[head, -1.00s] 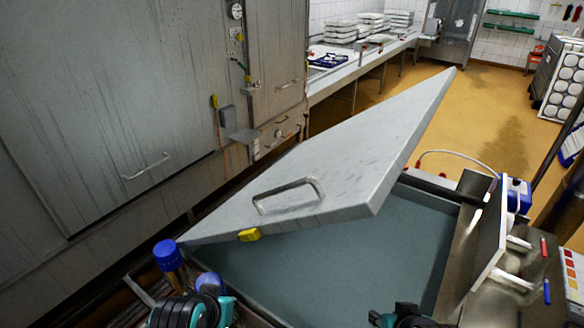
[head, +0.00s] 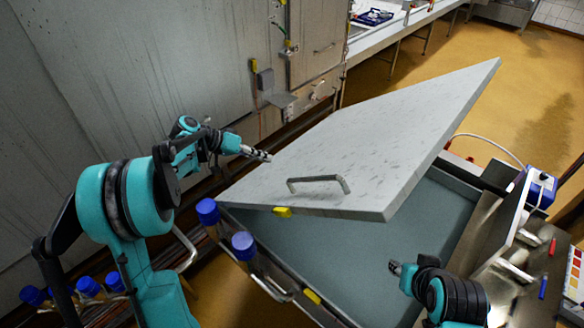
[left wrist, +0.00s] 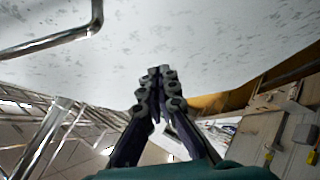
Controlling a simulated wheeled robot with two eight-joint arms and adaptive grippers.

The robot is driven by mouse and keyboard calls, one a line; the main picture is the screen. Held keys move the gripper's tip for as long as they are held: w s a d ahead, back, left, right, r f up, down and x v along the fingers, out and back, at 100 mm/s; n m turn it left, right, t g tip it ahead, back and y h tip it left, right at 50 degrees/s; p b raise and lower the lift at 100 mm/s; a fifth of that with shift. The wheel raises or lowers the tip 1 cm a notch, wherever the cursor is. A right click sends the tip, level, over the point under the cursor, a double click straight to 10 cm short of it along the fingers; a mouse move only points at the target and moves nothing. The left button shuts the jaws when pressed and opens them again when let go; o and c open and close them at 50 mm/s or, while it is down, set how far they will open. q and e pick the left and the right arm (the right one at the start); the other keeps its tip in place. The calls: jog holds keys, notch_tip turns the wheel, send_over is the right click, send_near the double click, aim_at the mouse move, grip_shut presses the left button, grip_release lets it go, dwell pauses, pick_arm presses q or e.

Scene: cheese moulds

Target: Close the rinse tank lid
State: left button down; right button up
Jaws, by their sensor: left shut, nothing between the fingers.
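The rinse tank lid (head: 370,145) is a pale grey slab, tilted and standing open over the rinse tank (head: 350,262). Its bar handle (head: 320,182) is near the front edge, and a yellow tab (head: 283,212) sits on that edge. My left gripper (head: 268,157) is shut and empty by the lid's left edge, behind the handle; contact cannot be told. In the left wrist view its fingertips (left wrist: 160,70) show together against the lid face (left wrist: 190,35), with the handle (left wrist: 60,38) to the upper left. My right gripper (head: 395,267) is over the tank, its fingers too small to judge.
Blue-capped bottles (head: 208,212) stand by the tank's left rim, with more at lower left. A grey cabinet wall (head: 120,90) rises behind my left arm. At right, a steel ledge (head: 475,240) holds a white board, pens and a blue container (head: 541,188).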

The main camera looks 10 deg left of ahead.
pick_arm(q)
jog(key=w+a, duration=0.1)
jog(key=p, duration=0.1)
send_near(302, 175)
jog(key=w+d, duration=0.2)
jog(key=w, duration=0.1)
jog(key=shift+f+h, duration=0.15)
jog(key=shift+h, duration=0.15)
jog(key=shift+s+d+f, duration=0.3)
jog(key=shift+d+f, duration=0.2)
jog(key=shift+f, duration=0.3)
jog(key=shift+s+d+f, duration=0.3)
jog(key=shift+d+f, duration=0.25)
jog(key=shift+f, duration=0.25)
